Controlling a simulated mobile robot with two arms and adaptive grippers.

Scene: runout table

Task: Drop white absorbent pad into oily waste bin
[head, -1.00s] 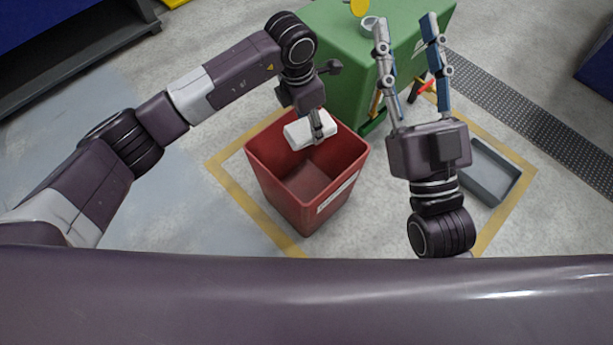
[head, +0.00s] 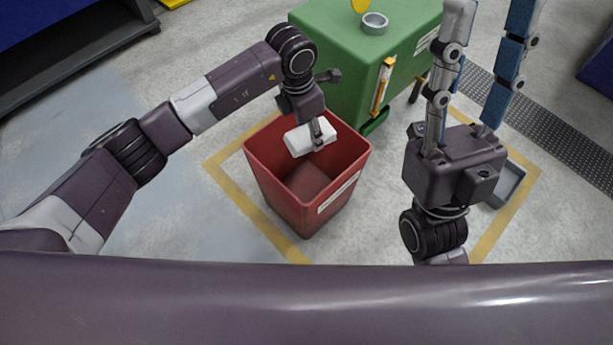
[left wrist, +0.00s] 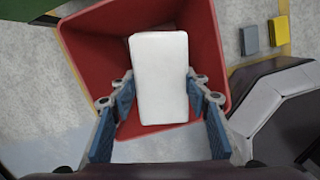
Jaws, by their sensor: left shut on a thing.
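The white absorbent pad (head: 299,138) is a pale block held over the mouth of the red bin (head: 283,195), near its far side. My left gripper (head: 319,139) is shut on the pad. The left wrist view shows the pad (left wrist: 160,80) between the two blue-padded fingers, with the red bin (left wrist: 85,45) beneath it. The bin has a white label on its right side, too small to read. My right gripper (head: 488,25) is open and empty, fingers pointing up the picture, right of the bin.
A green cabinet (head: 325,50) stands behind the bin, with a grey ring-shaped cup (head: 375,23) on top. A grey tray (head: 508,186) lies partly behind my right gripper. Yellow tape (head: 235,188) marks the floor. The left wrist view shows a yellow block (left wrist: 279,30) and a grey block (left wrist: 249,40).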

